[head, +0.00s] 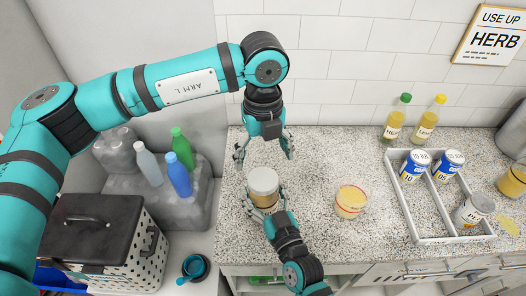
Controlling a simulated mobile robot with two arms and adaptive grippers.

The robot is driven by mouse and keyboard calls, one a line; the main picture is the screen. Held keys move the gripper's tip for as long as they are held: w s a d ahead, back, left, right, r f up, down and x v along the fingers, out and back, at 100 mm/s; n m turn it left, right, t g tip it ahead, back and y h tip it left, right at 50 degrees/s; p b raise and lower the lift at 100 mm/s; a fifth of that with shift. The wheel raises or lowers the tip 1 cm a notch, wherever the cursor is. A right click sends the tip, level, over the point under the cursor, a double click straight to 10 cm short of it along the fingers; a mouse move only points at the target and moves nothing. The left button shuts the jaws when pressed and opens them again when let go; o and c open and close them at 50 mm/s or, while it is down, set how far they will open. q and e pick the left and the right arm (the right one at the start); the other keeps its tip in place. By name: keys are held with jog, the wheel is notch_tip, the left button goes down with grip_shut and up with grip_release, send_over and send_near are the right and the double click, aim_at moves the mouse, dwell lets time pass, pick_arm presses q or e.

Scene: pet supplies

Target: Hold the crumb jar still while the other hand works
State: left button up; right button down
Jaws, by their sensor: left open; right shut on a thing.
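The crumb jar (264,182), a clear jar with a pale top and brownish contents, stands upright on the speckled counter (325,250) near its left end. My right gripper (265,205) comes from the front and is shut on the jar, with a finger on either side of its body. My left gripper (264,150) is open and empty, pointing down just above and behind the jar, apart from it. The jar's lower front is partly hidden by my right gripper.
A yellow jar with a red band (351,201) stands right of the crumb jar. A white divided tray (424,212) holds blue-labelled cans (414,165) and a tilted can (473,210). Two oil bottles (397,120) stand behind it. A dotted basket (95,245) sits lower left.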

aim_at(263, 179)
pick_arm(q)
jog(key=shift+f, duration=4)
jog(key=shift+c, duration=0.2)
